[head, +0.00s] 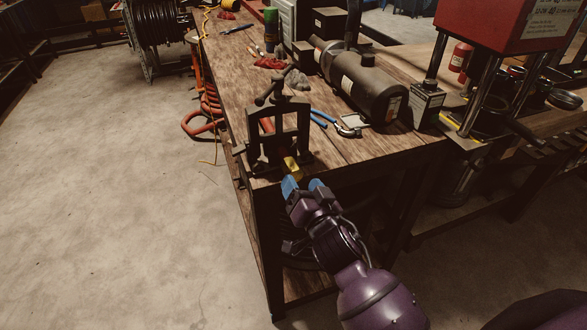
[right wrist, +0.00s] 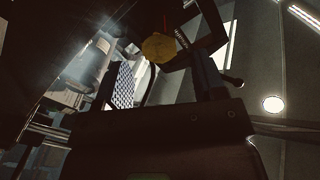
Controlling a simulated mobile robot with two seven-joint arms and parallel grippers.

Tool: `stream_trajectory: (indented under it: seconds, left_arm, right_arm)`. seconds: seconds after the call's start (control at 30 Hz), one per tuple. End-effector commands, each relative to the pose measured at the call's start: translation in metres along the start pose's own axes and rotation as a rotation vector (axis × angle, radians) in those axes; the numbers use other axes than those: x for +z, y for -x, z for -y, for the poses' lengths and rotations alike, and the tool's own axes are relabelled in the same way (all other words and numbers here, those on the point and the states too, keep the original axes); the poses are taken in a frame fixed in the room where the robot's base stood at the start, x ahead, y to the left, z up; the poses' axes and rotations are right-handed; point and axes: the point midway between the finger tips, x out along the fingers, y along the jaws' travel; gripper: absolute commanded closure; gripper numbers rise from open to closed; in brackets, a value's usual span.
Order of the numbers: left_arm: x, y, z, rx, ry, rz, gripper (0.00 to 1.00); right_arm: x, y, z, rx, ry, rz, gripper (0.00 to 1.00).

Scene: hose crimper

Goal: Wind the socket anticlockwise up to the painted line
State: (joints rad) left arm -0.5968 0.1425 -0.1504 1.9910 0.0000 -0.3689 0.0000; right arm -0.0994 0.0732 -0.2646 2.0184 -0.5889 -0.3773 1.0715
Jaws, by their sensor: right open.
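A brass-yellow socket (head: 292,167) sits at the front of a dark clamp frame (head: 280,130) on the near edge of the workbench. In the right wrist view the socket shows as a round yellow end (right wrist: 158,47). A thin red mark (right wrist: 165,22) shows just above it; I cannot tell whether this is the painted line. My right gripper (head: 304,184) has blue fingertips and is open, just in front of and below the socket, apart from it. Its fingers also show in the right wrist view (right wrist: 165,85), with nothing between them. My left gripper is out of view.
The wooden workbench (head: 335,155) carries blue-handled pliers (head: 322,118), a dark cylindrical machine (head: 362,88), grey and red cloths and a green can (head: 271,28). A red press (head: 490,22) stands at the right. The floor left of the bench (head: 110,220) is clear.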

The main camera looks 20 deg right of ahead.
Motion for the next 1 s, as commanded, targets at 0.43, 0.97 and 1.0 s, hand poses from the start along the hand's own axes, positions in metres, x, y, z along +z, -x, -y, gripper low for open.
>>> stream_trajectory:
  seconds: [0.43, 0.97, 1.0]
  left_arm:
    - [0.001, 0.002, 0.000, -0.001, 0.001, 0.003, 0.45]
    - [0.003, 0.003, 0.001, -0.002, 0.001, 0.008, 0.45]
    - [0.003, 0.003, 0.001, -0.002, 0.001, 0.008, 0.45]
  right_arm:
    - [0.000, -0.054, 0.000, 0.000, 0.002, 0.001, 0.36]
    - [0.000, -0.058, -0.001, 0.001, 0.001, 0.001, 0.58]
    - [0.000, -0.058, -0.001, 0.001, 0.001, 0.001, 0.64]
